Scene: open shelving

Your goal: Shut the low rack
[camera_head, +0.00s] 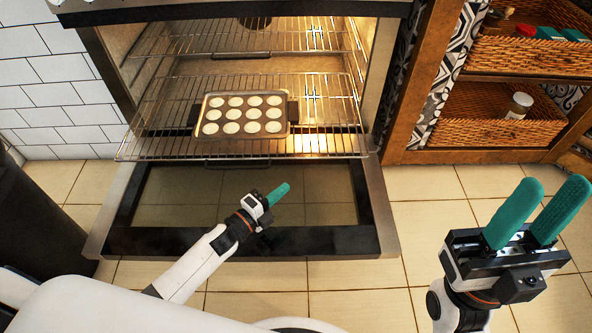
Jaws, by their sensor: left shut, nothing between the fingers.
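The low rack (335,143) is a wire oven rack that sticks out of the open oven over the lowered door. My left gripper (284,189) has green fingers held together, shut and empty. It is above the oven door, in front of the low rack and apart from it in the picture. My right gripper (545,186) is at the far right, over the floor, with its two green fingers apart and nothing between them.
The oven door (240,243) is folded down in front of the oven. An upper rack (290,43) sits inside. Wooden shelving with wicker baskets (480,112) stands to the right. Tiled floor (350,307) lies clear before the door.

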